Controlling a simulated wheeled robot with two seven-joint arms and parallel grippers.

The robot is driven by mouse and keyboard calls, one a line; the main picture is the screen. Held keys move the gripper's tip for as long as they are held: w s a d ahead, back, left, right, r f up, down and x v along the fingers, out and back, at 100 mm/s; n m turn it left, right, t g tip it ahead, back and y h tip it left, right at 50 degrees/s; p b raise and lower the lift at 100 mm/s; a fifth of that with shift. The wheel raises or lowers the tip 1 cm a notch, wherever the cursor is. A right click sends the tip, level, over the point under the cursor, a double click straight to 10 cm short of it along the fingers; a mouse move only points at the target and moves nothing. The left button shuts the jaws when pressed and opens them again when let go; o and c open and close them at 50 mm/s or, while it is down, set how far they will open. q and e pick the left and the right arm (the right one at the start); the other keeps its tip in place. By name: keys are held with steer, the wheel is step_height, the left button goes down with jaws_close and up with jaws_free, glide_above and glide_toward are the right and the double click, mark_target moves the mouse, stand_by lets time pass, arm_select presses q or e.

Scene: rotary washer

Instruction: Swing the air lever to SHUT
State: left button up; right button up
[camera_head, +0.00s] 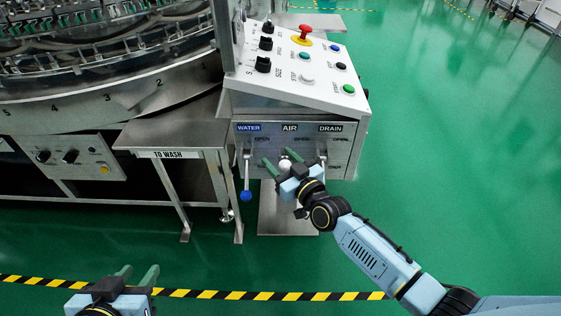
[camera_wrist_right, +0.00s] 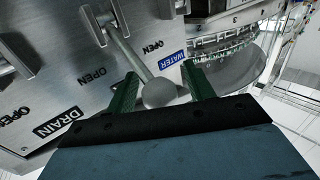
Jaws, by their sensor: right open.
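The air lever (camera_head: 286,165) is below the AIR label on the front panel of the control box. Its pale round knob (camera_wrist_right: 159,93) and metal rod (camera_wrist_right: 125,48) show clearly in the right wrist view. My right gripper (camera_head: 281,160) is at this lever, with its green fingers open. In the right wrist view the knob sits between the two fingers (camera_wrist_right: 160,75), with a gap visible on each side. The SHUT marking cannot be made out. My left gripper (camera_head: 137,275) is open and empty at the lower left, far from the panel.
The water lever (camera_head: 246,195), with a blue knob, hangs down left of the air lever. The drain lever (camera_head: 322,160) is close on the right. A metal TO WASH table (camera_head: 175,131) stands left of the box. Green floor is clear to the right.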

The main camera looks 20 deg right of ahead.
jaws_close()
stand_by(0.4)
